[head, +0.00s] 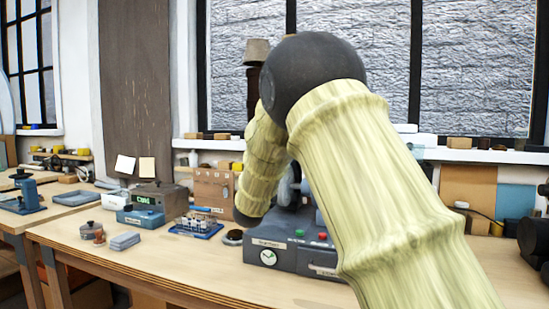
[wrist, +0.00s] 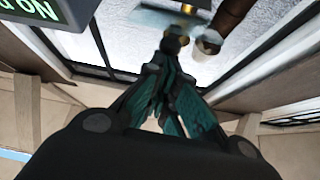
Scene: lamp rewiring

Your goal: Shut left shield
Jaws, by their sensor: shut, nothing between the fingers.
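A grey machine (head: 285,256) with green and red buttons and a round dial stands on the workbench, partly hidden behind my arm. A rounded light-grey part (head: 284,186) shows above its base. I cannot make out the left shield for certain in the head view. In the wrist view a pale, see-through flat piece (wrist: 150,18) lies just beyond my fingertips; it may be a shield, but blur hides its edges. My gripper (wrist: 174,42) is shut and empty, its fingertips close to that piece. Whether they touch it I cannot tell. My arm hides the gripper in the head view.
A blue tray of small parts (head: 196,227), a dark green-lit box (head: 160,199) and a grey block (head: 125,241) stand left of the machine. In the wrist view a lit ON sign (wrist: 40,10) and a brown cylinder (wrist: 232,18) are near. The bench's front strip is clear.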

